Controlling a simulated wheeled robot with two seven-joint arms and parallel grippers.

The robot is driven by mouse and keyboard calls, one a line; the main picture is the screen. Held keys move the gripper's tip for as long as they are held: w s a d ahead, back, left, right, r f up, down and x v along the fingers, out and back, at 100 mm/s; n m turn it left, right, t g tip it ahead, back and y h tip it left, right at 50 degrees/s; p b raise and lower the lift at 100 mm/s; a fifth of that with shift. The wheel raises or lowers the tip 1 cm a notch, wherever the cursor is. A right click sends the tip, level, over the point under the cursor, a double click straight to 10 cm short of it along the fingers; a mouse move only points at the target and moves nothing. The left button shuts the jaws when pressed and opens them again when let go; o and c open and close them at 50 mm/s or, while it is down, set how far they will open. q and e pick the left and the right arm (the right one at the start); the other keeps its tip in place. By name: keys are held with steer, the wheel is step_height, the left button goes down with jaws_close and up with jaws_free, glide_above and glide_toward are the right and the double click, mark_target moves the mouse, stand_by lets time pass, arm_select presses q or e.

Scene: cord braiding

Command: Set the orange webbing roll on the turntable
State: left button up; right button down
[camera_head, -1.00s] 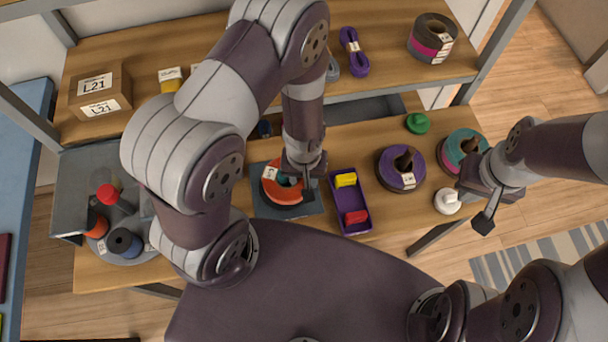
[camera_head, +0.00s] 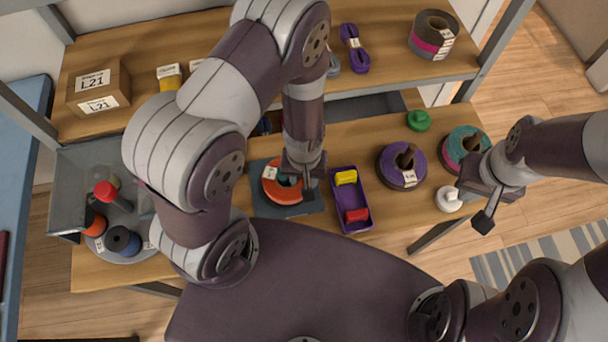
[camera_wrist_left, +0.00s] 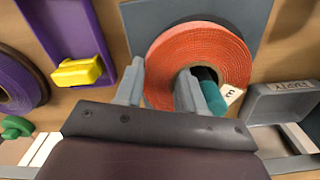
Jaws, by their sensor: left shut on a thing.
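The orange webbing roll (camera_head: 283,192) lies flat on a dark grey square plate (camera_head: 301,208) at the table's front middle. In the left wrist view the orange roll (camera_wrist_left: 219,41) shows its hole, with a teal piece and a white tag at it. My left gripper (camera_head: 304,182) is shut on the roll's wall: in the left wrist view (camera_wrist_left: 158,88) one finger is outside the roll and the other in its hole. A round grey platform carrying spools, seemingly the turntable (camera_head: 139,256), is at left. My right gripper (camera_head: 478,208) is at right, near a white knob; its jaw opening is unclear.
A purple tray (camera_head: 359,213) with yellow and red pieces stands right of the plate. A purple roll (camera_head: 389,168), a teal roll (camera_head: 455,150) and a green knob (camera_head: 419,121) are further right. A grey bin (camera_head: 82,165) stands beside the platform. A shelf spans the back.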

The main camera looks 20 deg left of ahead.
arm_select(q)
steer(key=o, duration=1.2)
steer(key=shift+c, duration=0.2)
steer(key=shift+d, duration=0.2)
steer(key=shift+a, duration=0.15)
steer(key=shift+c, duration=0.7)
